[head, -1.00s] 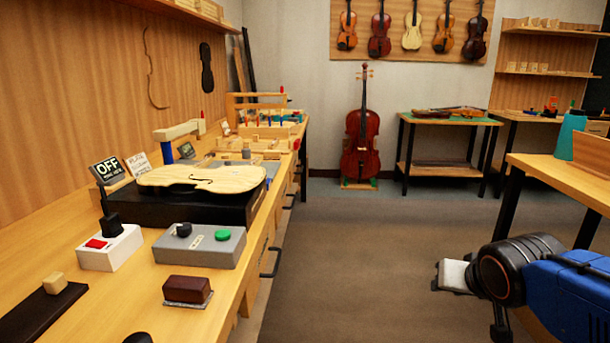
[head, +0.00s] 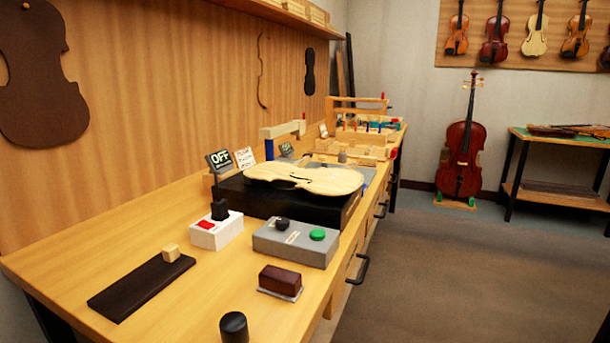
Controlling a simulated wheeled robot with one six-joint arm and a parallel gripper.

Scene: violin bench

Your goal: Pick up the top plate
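The top plate (head: 318,179) is a pale, violin-shaped wooden plate with f-holes. It lies flat on a black box-like block (head: 264,199) on the workbench, in the middle of the head view. Its near right edge reaches close to the front of the block. My gripper is out of view, so I cannot see its fingers.
On the bench (head: 70,265) before the plate are a grey control box (head: 295,243) with a green button, a white switch box (head: 216,231) with a black plug, a dark block (head: 280,281) and a black cylinder (head: 233,327). Floor at right is clear.

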